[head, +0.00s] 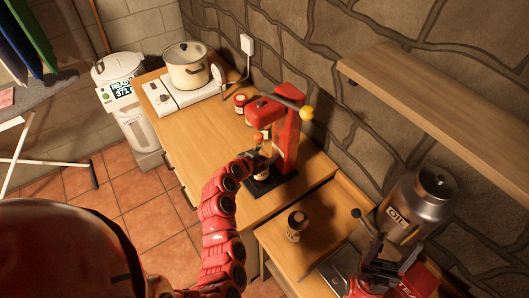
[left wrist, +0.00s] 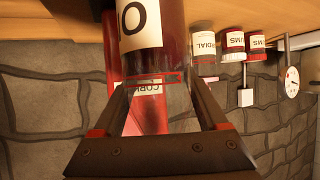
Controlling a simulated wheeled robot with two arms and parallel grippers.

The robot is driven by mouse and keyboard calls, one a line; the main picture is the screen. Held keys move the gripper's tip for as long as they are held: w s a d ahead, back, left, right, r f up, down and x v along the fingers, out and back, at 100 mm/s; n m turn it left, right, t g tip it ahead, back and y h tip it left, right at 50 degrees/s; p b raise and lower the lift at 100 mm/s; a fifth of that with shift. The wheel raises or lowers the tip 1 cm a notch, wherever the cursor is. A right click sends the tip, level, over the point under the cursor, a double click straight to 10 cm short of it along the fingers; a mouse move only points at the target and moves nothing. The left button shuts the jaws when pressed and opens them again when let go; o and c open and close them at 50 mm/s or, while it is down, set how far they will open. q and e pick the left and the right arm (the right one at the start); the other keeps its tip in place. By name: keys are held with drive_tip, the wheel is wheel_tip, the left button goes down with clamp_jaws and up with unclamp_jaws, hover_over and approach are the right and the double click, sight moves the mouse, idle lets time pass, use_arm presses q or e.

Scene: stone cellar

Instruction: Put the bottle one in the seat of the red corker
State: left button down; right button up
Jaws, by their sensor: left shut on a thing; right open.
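The bottle (left wrist: 140,25) has a dark red body and a cream label with a large "O" showing; the rest of the label is cut off. My left gripper (left wrist: 158,88) is shut on the bottle's clear upper part. In the head view the bottle (head: 262,171) is upright at the front of the red corker (head: 286,140), over its black base (head: 272,184). I cannot tell whether it touches the seat. My left gripper (head: 256,160) partly hides it. The corker (left wrist: 152,112) stands behind it in the wrist view. My right gripper (head: 382,262) is open at the lower right.
A small brown labelled container (head: 297,225) stands on the nearer worktop. A metal oil can (head: 417,203) is at the right, below a wooden shelf (head: 450,105). A pot (head: 186,66) sits on a hob at the far end. Labelled jars (left wrist: 233,42) stand beyond the corker.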

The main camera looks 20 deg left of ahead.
use_arm(q)
drive_tip(key=shift+d, duration=0.15)
drive_tip(key=shift+c, duration=1.7)
unclamp_jaws()
drive_tip(key=o, duration=0.3)
drive_tip(key=shift+o, duration=0.2)
drive_tip(key=shift+r, duration=0.1)
drive_tip(key=shift+s+r+b, duration=0.15)
drive_tip(key=shift+s+b, duration=0.2)
drive_tip(key=shift+s, duration=0.1)
drive_tip(key=b+v, duration=0.4)
drive_tip(key=v, duration=0.7)
drive_tip(key=shift+b, duration=0.3)
drive_tip(key=shift+s, duration=0.15)
